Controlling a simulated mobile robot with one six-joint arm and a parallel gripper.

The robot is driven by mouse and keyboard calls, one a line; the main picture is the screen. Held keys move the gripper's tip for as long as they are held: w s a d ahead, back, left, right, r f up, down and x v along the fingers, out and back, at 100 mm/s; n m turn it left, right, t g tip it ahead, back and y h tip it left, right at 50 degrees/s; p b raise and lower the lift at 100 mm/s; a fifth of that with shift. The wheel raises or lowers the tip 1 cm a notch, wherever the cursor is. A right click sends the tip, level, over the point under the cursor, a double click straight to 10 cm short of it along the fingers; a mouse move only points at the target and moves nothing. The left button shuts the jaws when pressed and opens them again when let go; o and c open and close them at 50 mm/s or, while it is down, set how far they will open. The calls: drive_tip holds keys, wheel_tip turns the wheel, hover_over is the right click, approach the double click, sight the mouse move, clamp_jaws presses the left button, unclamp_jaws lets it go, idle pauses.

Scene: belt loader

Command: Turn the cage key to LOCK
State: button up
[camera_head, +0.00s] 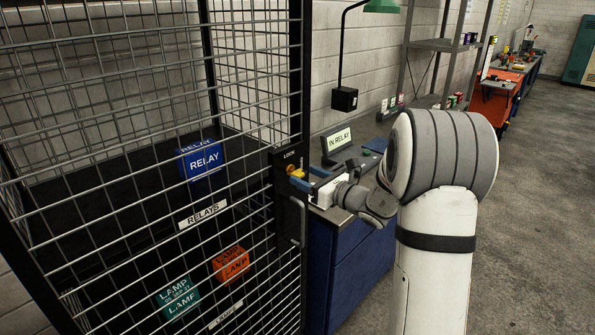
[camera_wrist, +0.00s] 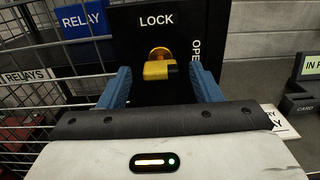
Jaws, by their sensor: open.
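The yellow cage key (camera_wrist: 156,70) sits in the black lock plate (camera_wrist: 135,42) on the cage door. LOCK is printed above it and OPEN runs down its right side. The key's bar lies level across the plate, with a dark end toward the OPEN side. In the head view the key (camera_head: 297,172) is small and partly hidden by my gripper. My gripper (camera_wrist: 160,76) is open, with one blue finger on each side of the key. Gaps show between the fingers and the key, so neither seems to touch it.
A dark door handle (camera_head: 292,220) is just below the lock. Behind the mesh are a blue RELAY box (camera_head: 201,160), an orange box (camera_head: 231,264) and a teal LAMP box (camera_head: 178,297). A bench with an IN RELAY sign (camera_head: 338,140) stands right of the cage.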

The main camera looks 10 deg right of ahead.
sight(303, 175)
drive_tip(key=shift+p+x, duration=0.3)
drive_tip(key=shift+x, duration=1.35)
drive_tip(key=shift+s, duration=0.1)
